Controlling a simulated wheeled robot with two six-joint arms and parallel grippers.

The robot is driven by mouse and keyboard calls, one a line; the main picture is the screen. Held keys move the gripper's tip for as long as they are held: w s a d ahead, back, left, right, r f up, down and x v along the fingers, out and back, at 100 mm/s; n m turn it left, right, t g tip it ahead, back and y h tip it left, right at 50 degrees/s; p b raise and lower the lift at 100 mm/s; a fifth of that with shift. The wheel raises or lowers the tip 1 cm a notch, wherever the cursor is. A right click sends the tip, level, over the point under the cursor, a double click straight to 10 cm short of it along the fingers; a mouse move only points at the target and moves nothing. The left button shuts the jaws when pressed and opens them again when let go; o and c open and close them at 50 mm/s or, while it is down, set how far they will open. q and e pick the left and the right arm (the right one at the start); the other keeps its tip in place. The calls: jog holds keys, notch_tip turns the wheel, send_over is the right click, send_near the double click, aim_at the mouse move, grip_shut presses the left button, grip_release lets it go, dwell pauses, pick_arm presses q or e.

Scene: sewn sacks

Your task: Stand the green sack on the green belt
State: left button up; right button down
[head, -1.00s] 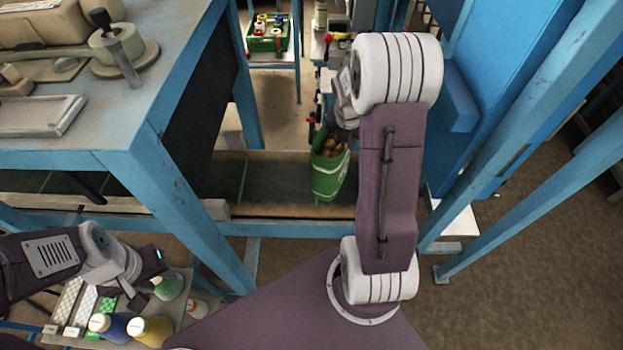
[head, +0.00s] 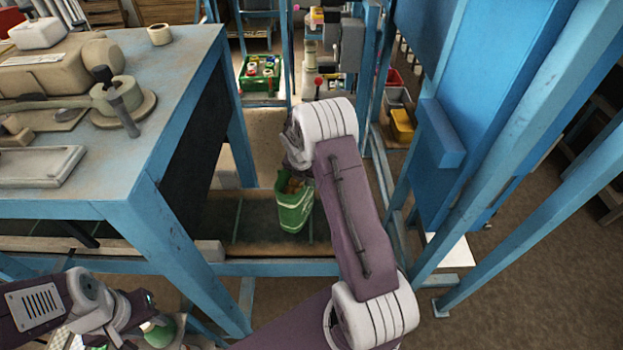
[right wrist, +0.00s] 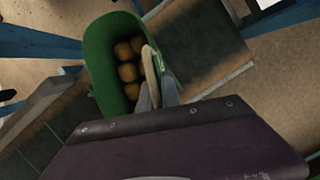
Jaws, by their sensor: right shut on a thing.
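The green sack (head: 293,208) hangs or stands upright with its mouth open, over the dark green belt (head: 258,222). Several round brown things show inside it. I cannot tell whether its bottom touches the belt. My right gripper (right wrist: 158,82) is shut on the sack's rim at a pale strip; the sack (right wrist: 103,62) fills the upper left of the right wrist view. In the head view my right arm hides this gripper. My left gripper (head: 142,318) is at the lower left, away from the sack, and its fingers are unclear.
A blue-framed table (head: 150,150) with tools stands left of the sack, its leg in front of the belt. Blue posts (head: 480,190) stand at the right. A green crate (head: 260,82) with jars is farther back. The belt left of the sack is clear.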

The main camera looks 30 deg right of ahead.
aim_at(307, 188)
notch_tip(307, 188, down, 4)
jog(key=shift+w+r+p, duration=0.1)
jog(key=shift+r+p, duration=0.1)
jog(key=shift+p, duration=0.15)
jog(key=c, duration=1.8)
grip_release()
jog(key=shift+s+f, duration=0.2)
jog(key=shift+o, duration=1.2)
jog(key=shift+s+r, duration=0.1)
